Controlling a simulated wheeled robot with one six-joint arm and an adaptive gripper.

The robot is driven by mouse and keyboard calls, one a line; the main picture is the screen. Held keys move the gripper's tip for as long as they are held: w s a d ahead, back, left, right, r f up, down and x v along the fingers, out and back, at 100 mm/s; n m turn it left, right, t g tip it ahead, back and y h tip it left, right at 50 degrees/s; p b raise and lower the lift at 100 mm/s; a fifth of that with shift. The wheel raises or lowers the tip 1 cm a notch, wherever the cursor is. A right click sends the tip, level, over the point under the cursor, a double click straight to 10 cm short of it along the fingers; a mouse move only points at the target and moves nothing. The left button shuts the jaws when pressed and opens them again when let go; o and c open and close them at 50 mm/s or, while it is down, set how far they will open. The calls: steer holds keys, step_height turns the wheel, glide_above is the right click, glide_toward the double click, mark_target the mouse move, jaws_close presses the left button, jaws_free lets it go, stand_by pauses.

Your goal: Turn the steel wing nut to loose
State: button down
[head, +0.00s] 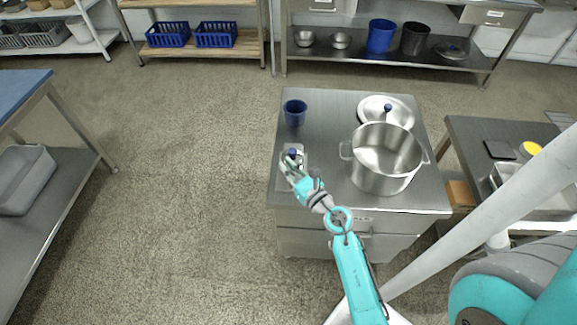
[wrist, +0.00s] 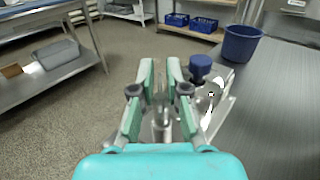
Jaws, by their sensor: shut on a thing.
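My gripper (wrist: 160,72) reaches over the left edge of the steel cabinet, at the small steel mill (wrist: 212,92) with a dark blue knob (wrist: 200,68). In the head view my gripper (head: 288,164) covers much of the mill. The two green fingers are close together, with a narrow gap. A small steel part, which I take for the wing nut (wrist: 161,106), shows between them. Its wings are largely hidden by the fingers, so I cannot tell how far it is turned. The knob is just right of the fingers in the wrist view.
A blue cup (head: 295,112) stands behind the mill on the steel cabinet top (head: 335,112). A large steel pot (head: 385,160) stands to the right, with a lid (head: 378,103) behind it. The floor left of the cabinet is clear.

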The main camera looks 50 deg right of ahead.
steer(key=n+y, duration=0.2)
steer(key=y, duration=0.2)
steer(key=n+y, duration=0.3)
steer(key=y, duration=0.1)
steer(key=shift+a, duration=0.15)
steer(key=shift+a+n+g+y, duration=0.15)
steer(key=shift+n+g+y, duration=0.35)
steer(key=shift+n+y, duration=0.55)
steer(key=shift+a+n+g+y, duration=0.1)
steer(key=shift+n+g+y, duration=0.5)
steer(key=shift+y, duration=0.75)
steer(key=shift+s, duration=0.1)
steer(key=c, duration=1.3)
jaws_free()
steer(key=shift+r, duration=0.1)
step_height(320, 180, up, 10)
